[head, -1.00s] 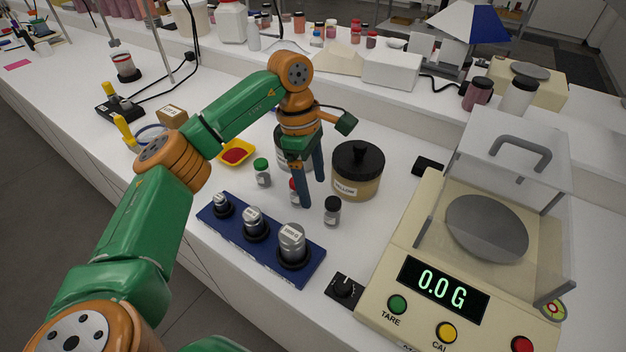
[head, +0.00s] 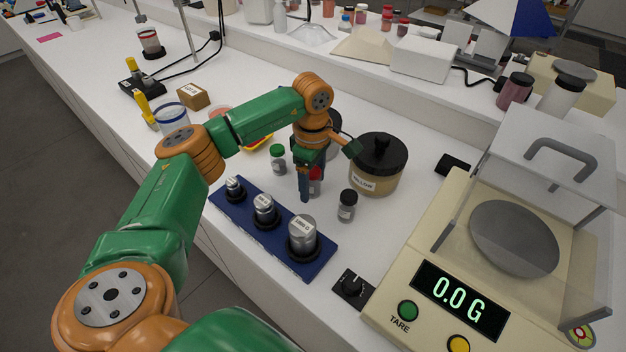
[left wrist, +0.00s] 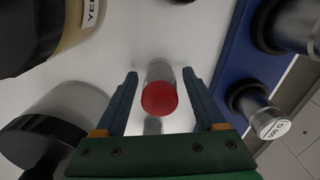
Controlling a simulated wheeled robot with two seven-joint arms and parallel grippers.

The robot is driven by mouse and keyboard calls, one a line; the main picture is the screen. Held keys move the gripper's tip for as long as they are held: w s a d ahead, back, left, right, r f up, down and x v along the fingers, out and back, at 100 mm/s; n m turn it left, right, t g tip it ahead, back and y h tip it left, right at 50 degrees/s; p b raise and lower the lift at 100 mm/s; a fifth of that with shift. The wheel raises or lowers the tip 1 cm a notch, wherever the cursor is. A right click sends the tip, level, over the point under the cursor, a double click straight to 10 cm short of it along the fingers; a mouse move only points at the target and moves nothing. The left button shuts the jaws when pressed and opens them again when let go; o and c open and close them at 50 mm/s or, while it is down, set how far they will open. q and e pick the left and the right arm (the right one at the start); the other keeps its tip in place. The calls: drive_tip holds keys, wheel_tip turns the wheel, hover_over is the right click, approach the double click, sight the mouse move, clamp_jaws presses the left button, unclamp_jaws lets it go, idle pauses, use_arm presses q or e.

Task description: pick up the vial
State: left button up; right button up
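A small clear vial with a red cap (left wrist: 159,98) stands between the fingers of my left gripper (left wrist: 160,76) in the left wrist view. The gripper is open, with a visible gap on both sides of the cap. In the head view the left gripper (head: 306,192) points down at the red-capped vial (head: 317,183), which its fingers partly hide. A green-capped vial (head: 278,160) stands to the left, and a dark-capped vial (head: 347,206) to the right. My right gripper is out of view.
A blue tray (head: 318,262) with several metal weights lies in front.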

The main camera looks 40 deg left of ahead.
use_arm(q)
clamp_jaws()
